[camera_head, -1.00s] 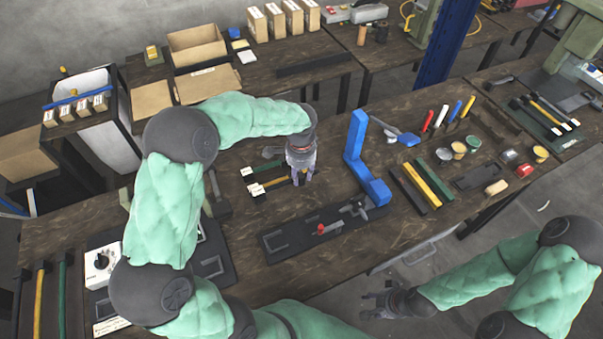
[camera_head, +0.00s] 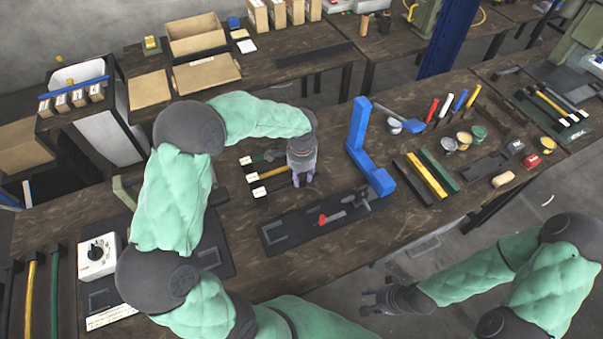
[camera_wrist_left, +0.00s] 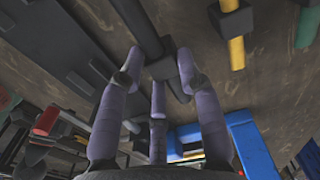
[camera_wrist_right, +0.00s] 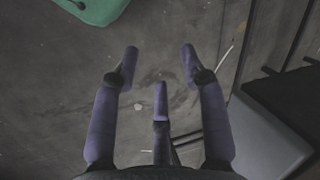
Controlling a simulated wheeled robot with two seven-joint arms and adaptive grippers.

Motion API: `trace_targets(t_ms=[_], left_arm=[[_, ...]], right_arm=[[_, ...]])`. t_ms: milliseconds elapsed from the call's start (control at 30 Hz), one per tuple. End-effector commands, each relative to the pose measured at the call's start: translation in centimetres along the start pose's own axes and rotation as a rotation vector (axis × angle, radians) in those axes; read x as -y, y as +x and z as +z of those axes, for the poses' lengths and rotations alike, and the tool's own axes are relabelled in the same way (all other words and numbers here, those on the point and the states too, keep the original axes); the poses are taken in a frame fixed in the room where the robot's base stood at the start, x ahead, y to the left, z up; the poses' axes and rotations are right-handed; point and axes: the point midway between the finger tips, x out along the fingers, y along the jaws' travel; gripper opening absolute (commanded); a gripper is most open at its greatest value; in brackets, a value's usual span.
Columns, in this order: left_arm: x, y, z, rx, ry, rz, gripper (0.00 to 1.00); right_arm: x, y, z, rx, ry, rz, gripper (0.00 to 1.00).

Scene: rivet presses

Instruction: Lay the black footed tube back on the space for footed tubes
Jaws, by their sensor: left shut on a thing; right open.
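My left gripper (camera_head: 302,180) is shut on the black footed tube (camera_head: 276,186), at the front of a row of tubes on the middle table. In the left wrist view the fingers close around the black tube (camera_wrist_left: 140,25) by its square foot. A yellow footed tube (camera_wrist_left: 236,45) and a green one (camera_wrist_left: 306,25) lie beside it, roughly parallel. Three white labels (camera_head: 252,177) at the row's left end mark the space for footed tubes. Whether the black tube touches the table is unclear. My right gripper (camera_head: 366,302) is open and empty over the floor.
A dark fixture plate with a red-handled clamp (camera_head: 322,219) lies in front of the row. A blue angled stand (camera_head: 357,135) rises right of my left gripper. Black, yellow and green bars (camera_head: 427,175) lie farther right. Other long tubes (camera_head: 31,290) are at far left.

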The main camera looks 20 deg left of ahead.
Motion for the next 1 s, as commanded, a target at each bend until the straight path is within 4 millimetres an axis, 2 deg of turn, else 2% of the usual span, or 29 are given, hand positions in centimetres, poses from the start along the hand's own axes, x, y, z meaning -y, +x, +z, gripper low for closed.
trace_targets(t_ms=[133, 1000], left_arm=[[0.0, 0.8, 0.0, 0.0, 0.0, 0.0, 0.0], [0.0, 1.6, 0.0, -0.001, 0.001, -0.001, 0.0]], right_arm=[[-0.2, 0.5, 0.0, 0.0, 0.0, 0.0, 0.44], [-0.3, 0.9, 0.0, 0.0, 0.0, 0.0, 0.44]])
